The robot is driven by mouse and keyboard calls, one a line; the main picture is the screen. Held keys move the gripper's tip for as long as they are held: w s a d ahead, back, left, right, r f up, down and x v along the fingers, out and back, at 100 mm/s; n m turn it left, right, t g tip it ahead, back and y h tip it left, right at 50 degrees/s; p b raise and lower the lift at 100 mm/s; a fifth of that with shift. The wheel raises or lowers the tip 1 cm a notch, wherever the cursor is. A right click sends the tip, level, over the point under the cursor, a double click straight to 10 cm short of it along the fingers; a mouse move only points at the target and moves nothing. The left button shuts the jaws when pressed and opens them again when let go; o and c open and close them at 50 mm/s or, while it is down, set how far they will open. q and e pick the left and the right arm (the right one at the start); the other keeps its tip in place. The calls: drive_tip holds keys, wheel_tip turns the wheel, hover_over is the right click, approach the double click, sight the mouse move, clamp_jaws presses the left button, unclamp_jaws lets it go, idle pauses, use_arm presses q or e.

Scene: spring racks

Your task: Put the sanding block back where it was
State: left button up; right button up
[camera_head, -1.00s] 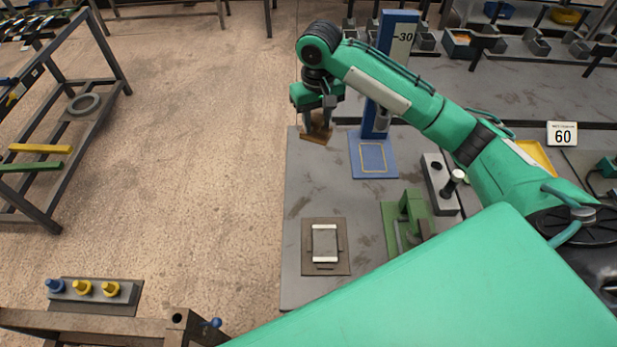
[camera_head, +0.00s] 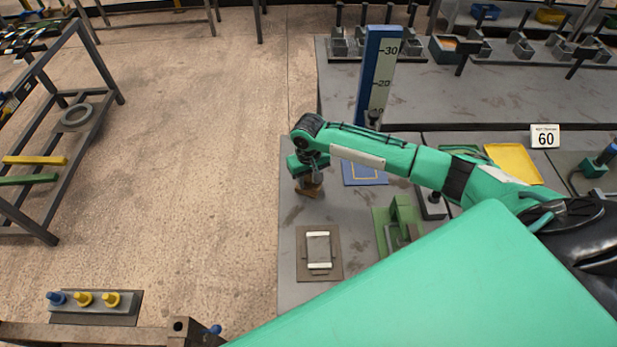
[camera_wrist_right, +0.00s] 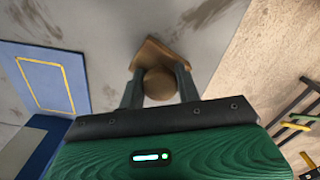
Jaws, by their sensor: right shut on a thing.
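The sanding block (camera_head: 311,191) is a brown wooden piece with a pointed end and a round knob. My right gripper (camera_head: 312,177) is shut on it near the left edge of the grey bench. In the right wrist view the fingers (camera_wrist_right: 160,82) stand on both sides of the round knob, with the wooden base (camera_wrist_right: 155,50) beyond. I cannot tell whether the block touches the bench or hangs just above it. My left gripper is not in view.
A brown plate (camera_head: 302,273) holding a pale-ended grey piece lies nearer me. A blue pad with a yellow outline (camera_head: 380,180) is right of the gripper, with a tall blue scale post (camera_head: 366,75) behind. A green fixture (camera_head: 400,222) stands right. Bare bench lies around the plate.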

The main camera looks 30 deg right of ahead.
sight(308, 177)
drive_tip(key=shift+f, duration=0.25)
drive_tip(key=shift+f, duration=0.1)
drive_tip(key=o, duration=0.9)
wheel_tip(308, 177, up, 12)
drive_tip(key=shift+r+b, duration=0.15)
drive_tip(key=shift+b, duration=1.05)
